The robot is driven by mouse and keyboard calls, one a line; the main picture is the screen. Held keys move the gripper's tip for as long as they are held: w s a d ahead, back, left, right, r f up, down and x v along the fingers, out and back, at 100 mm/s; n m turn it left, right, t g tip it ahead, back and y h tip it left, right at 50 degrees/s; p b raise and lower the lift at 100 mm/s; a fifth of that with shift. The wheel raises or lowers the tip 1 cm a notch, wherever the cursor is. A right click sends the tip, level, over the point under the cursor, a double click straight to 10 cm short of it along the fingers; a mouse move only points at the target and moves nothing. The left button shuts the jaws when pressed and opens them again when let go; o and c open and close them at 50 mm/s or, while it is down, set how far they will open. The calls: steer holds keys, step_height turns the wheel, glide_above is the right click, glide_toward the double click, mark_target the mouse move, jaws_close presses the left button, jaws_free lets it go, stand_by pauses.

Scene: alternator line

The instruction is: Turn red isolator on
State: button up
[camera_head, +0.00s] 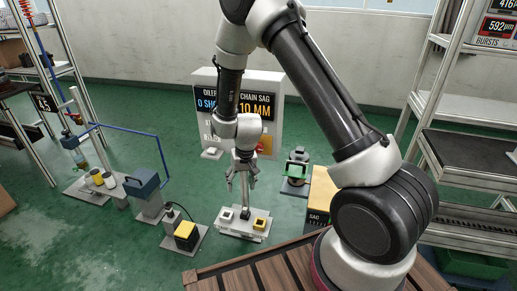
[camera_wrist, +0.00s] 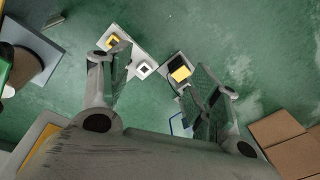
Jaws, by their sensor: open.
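A grey-white cabinet (camera_head: 279,105) with a display reading "CHAIN SAG" and "10 MM" stands against the back wall. A small red and yellow fitting (camera_head: 265,145) on its lower right front looks like the red isolator. It is partly hidden by my wrist, and its handle position is too small to tell. My gripper (camera_head: 241,187) points down, open and empty, in front of the cabinet and above a low white plate. In the wrist view its fingers (camera_wrist: 155,68) are spread apart with nothing between them. I do not make out the isolator in the wrist view.
The white plate (camera_head: 231,231) bears a white block and a yellow block (camera_head: 260,223). A yellow-topped unit (camera_head: 186,232) and a blue box (camera_head: 142,182) stand left. A green-topped device (camera_head: 297,167) and yellow box (camera_head: 321,190) stand right. Shelving (camera_head: 460,105) edges the right.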

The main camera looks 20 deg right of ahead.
steer(key=w+f+m+t+h, duration=0.15)
steer(key=w+f, duration=0.35)
steer(key=f, duration=0.6)
steer(key=m+t+h, duration=0.5)
steer(key=t+h, duration=0.6)
steer(key=t, duration=0.1)
glide_toward(258, 148)
steer(key=x, duration=0.3)
steer(key=shift+y, duration=0.25)
steer(key=x, duration=0.7)
steer(key=shift+w+d, duration=0.25)
steer(key=c, duration=1)
